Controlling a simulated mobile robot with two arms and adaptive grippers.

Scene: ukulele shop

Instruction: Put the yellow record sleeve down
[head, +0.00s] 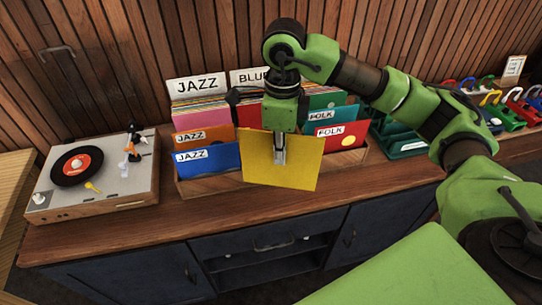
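The yellow record sleeve (303,170) hangs from my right gripper (280,154), near upright and slightly tilted. The gripper points down and is shut on the sleeve's upper edge, with one finger showing on the near face. The sleeve is in front of the wooden record crate (222,186) and hides part of its front. I cannot tell whether the sleeve touches the crate or the counter. My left gripper is not in view.
The crate holds several sleeves with JAZZ, BLUES and FOLK dividers. A turntable (118,180) with a black record stands at the left on the wooden counter (225,212). Green racks and several coloured items stand at the right. The counter's front strip is clear.

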